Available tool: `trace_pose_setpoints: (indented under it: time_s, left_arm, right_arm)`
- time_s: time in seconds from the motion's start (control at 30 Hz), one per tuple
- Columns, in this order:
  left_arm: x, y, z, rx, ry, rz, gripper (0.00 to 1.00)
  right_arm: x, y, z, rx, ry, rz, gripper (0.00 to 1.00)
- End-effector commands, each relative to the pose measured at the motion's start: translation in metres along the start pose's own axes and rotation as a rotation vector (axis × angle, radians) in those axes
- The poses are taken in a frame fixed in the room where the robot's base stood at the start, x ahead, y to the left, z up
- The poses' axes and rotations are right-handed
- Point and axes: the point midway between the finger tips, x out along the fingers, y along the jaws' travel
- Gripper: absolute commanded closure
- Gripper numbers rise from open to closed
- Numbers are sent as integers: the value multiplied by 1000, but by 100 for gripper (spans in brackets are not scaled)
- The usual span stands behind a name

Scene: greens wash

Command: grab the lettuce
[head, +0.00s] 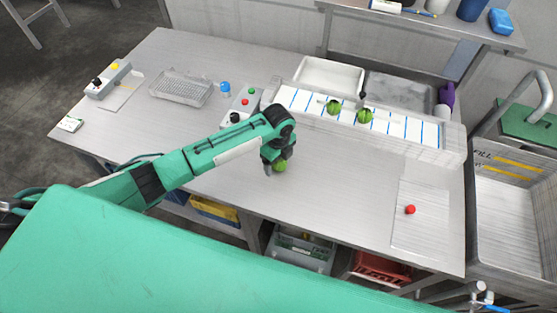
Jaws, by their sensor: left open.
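Two more green lettuces lie on the white conveyor with blue lines, one on the left (333,107) and one on the right (365,116). My right gripper is not in view.
A conveyor (415,133) runs along the table's back, with white and grey trays (330,75) behind it. A control box with buttons (241,106) and a wire basket (181,88) stand left. The front middle of the table is clear.

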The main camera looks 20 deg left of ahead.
Motion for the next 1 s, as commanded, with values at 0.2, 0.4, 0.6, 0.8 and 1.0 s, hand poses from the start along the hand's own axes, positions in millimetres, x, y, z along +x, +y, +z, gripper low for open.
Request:
trace_pose_setpoints:
  time_s: [0.2, 0.4, 0.6, 0.8, 1.0]
  left_arm:
    - [13, 0, 0, 0, 0, -1, 22]
    - [13, 0, 0, 0, 0, -1, 30]
    - [13, 0, 0, 0, 0, -1, 70]
    - [13, 0, 0, 0, 0, -1, 71]
    - [7, 0, 0, 0, -1, -2, 71]
  right_arm:
    - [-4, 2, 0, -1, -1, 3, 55]
    - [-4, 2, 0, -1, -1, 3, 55]
    - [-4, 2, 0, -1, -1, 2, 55]
    - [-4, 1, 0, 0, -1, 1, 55]
    - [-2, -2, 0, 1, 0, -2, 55]
